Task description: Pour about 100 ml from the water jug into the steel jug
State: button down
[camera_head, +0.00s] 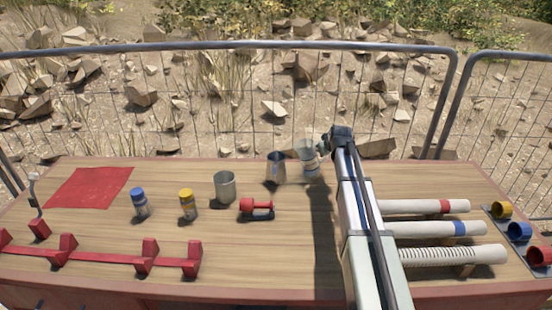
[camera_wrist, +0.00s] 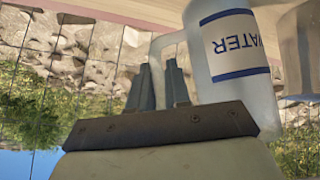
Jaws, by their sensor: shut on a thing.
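The water jug (camera_head: 309,160) is pale and translucent, at the back of the table just right of the steel jug. It also shows in the wrist view (camera_wrist: 228,45), with a blue WATER label. My gripper (camera_head: 326,145) is shut on the water jug's handle; its fingers (camera_wrist: 163,85) show in the wrist view. The steel jug (camera_head: 276,168) stands upright on the table, close to the water jug, and part of it shows at the right edge of the wrist view (camera_wrist: 301,50). The water jug looks nearly upright; I cannot tell whether it touches the table. The water level is not clear.
White tubes (camera_head: 425,206) lie right of my arm. A wire fence (camera_head: 220,47) runs behind the table.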

jog(key=shift+w+d+f+m+y, duration=0.15)
jog(key=shift+d+f+m+y, duration=0.3)
jog(key=shift+f+y, duration=0.2)
jog(key=shift+d+f+m+y, duration=0.35)
jog(key=shift+f+y, duration=0.35)
jog(key=shift+y, duration=0.15)
